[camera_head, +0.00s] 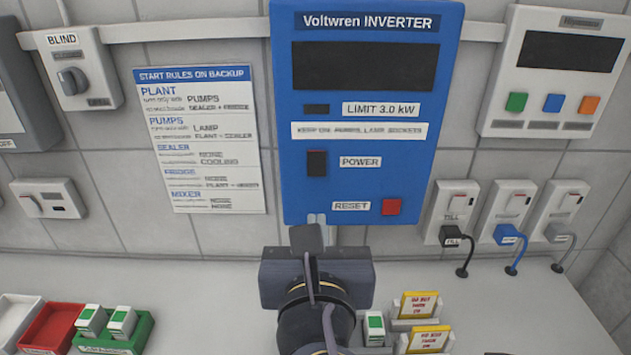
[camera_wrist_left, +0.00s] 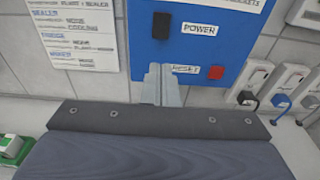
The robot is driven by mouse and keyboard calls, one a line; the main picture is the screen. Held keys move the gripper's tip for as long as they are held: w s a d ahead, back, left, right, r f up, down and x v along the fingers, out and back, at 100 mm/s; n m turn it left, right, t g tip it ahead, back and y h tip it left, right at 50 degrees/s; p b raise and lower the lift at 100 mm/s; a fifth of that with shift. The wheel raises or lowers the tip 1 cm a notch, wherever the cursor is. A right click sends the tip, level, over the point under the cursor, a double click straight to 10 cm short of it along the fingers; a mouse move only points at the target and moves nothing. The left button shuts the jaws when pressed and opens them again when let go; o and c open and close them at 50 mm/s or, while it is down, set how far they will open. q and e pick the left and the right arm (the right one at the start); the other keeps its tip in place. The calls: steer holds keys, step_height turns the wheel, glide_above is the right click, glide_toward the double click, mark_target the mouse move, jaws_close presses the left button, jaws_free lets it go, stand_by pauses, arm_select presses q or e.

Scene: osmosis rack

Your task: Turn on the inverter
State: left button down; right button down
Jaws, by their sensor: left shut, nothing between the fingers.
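The blue Voltwren inverter (camera_head: 365,115) hangs on the tiled wall, with a dark, blank display (camera_head: 364,66) near its top. Its black POWER switch (camera_head: 317,163) sits left of the POWER label, and it also shows in the left wrist view (camera_wrist_left: 163,21). The red RESET button (camera_head: 391,207) is at the lower right and also shows in the left wrist view (camera_wrist_left: 215,73). My left gripper (camera_head: 316,219) is shut and empty, its fingertips at the inverter's lower edge, below the POWER switch. In the left wrist view the fingers (camera_wrist_left: 162,72) partly overlap the RESET label. Contact cannot be told. My right gripper is not in view.
A start-rules sheet (camera_head: 210,140) and a BLIND knob (camera_head: 73,80) are on the left. Several plugged sockets (camera_head: 452,212) and a panel with coloured buttons (camera_head: 553,75) are on the right. Green (camera_head: 140,333) and red trays (camera_head: 45,330) and small cards (camera_head: 418,305) stand on the counter.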

mark_target(316, 174)
arm_select(q)
steer(key=w, duration=0.4)
steer(key=w+f, duration=0.1)
steer(key=w, duration=0.3)
steer(key=w+p, duration=0.1)
steer(key=w, duration=0.4)
steer(key=shift+w+f, duration=0.1)
steer(key=shift+f, duration=0.2)
